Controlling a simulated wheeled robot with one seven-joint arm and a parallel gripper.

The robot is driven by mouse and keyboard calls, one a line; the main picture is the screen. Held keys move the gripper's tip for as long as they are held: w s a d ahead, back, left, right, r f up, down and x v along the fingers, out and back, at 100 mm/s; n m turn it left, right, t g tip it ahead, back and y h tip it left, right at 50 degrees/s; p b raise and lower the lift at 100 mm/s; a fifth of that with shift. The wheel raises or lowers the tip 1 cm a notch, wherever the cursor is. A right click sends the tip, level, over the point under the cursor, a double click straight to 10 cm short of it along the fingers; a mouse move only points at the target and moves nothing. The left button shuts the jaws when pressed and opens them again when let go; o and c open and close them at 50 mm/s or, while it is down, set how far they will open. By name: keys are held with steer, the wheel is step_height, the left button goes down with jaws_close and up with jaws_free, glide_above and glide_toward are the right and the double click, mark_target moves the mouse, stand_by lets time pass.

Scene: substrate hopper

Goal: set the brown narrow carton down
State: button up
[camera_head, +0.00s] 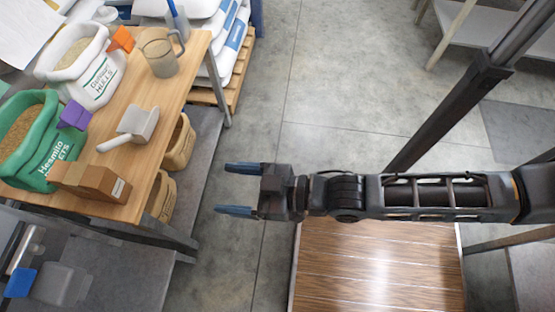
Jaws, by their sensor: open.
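The brown narrow carton (98,183) lies on the wooden table (150,98) near its front edge. It has a small pale label at its right end. A lighter brown piece at its left end may be part of it or a separate block; I cannot tell. My gripper (238,190) is open and empty, its two blue fingers pointing left. It is to the right of the table, over the floor, well apart from the carton.
White bags (225,50) lie on a pallet behind. Grey floor (255,120) is free between gripper and table.

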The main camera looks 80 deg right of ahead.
steer(key=s+r+g, duration=0.1)
steer(key=s+r, duration=1)
steer(key=r, duration=0.1)
steer(key=shift+r, duration=0.2)
steer(key=shift+c, duration=0.4)
